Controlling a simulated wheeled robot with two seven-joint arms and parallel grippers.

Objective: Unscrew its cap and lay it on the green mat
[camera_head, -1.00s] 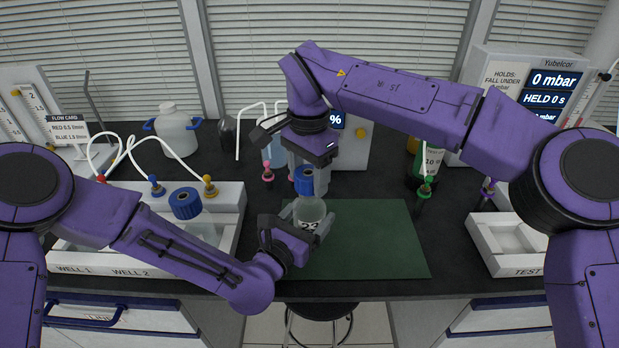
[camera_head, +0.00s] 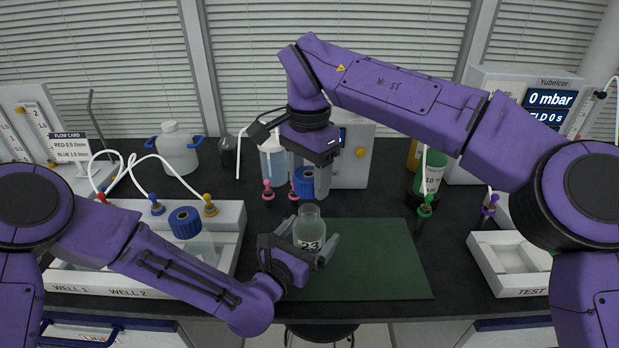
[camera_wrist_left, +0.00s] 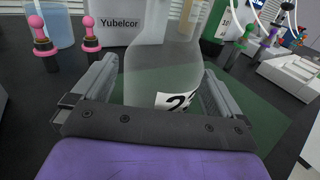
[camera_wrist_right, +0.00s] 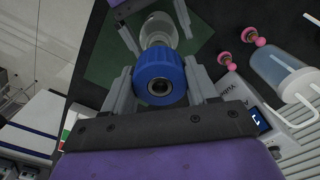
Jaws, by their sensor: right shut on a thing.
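A clear bottle (camera_head: 309,228) labelled 23 stands upright over the green mat's left part, its neck open. My left gripper (camera_head: 307,252) has a finger on each side of it. The left wrist view shows the bottle (camera_wrist_left: 165,75) between the fingers, but whether both touch it is unclear. My right gripper (camera_head: 308,172) points down above the bottle, shut on the blue cap (camera_head: 304,184). The cap (camera_wrist_right: 159,78) also shows between the fingers in the right wrist view. It is apart from the neck. The green mat (camera_head: 385,265) is bare to the right.
A white tray with wells (camera_head: 75,278) and another blue-capped bottle (camera_head: 186,222) are at left. A test tray (camera_head: 508,290) is at right. Pink stoppers (camera_head: 268,190), a clear container (camera_head: 272,163) and a green bottle (camera_head: 430,180) stand behind the mat.

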